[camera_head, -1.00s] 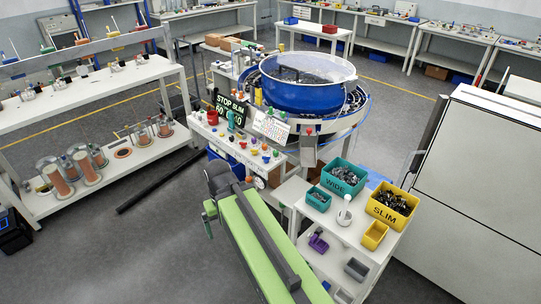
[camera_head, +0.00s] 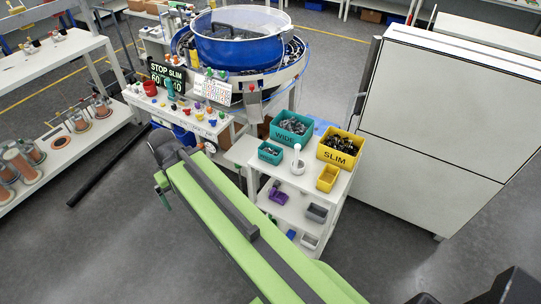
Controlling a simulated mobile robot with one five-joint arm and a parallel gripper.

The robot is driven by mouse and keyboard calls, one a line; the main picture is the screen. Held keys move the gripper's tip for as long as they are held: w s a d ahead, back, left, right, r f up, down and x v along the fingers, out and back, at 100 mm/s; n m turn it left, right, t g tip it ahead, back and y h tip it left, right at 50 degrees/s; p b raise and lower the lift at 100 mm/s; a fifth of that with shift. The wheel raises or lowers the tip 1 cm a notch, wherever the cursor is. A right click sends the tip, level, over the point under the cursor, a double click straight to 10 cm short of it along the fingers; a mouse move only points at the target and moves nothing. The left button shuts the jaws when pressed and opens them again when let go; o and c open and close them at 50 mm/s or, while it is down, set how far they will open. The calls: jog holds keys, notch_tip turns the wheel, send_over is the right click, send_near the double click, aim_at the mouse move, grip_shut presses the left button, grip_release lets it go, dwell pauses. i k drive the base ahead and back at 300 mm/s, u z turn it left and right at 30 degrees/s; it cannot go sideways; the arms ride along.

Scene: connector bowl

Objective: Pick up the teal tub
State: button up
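A small teal tub (camera_head: 270,153) stands on the top of a white cart, at its left edge. A larger teal bin marked WIDE (camera_head: 291,128), filled with small metal parts, stands just behind and to the right of it. My green arm (camera_head: 225,215) reaches from the bottom of the picture up to the left, ending in a dark part at the left of the cart. I cannot make out gripper fingers there, nor whether they are open or shut. The arm's end is apart from the small teal tub.
A yellow bin marked SLIM (camera_head: 340,147), a small yellow tub (camera_head: 327,178) and a white upright item (camera_head: 298,160) share the cart top. A purple bin (camera_head: 278,194) sits on a lower shelf. A blue bowl feeder (camera_head: 240,50) stands behind; a white cabinet (camera_head: 440,100) is right.

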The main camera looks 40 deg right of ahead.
aim_at(273, 154)
jog(key=k, duration=0.45)
jog(key=u, duration=0.45)
jog(key=i, duration=1.35)
jog(key=z, duration=0.45)
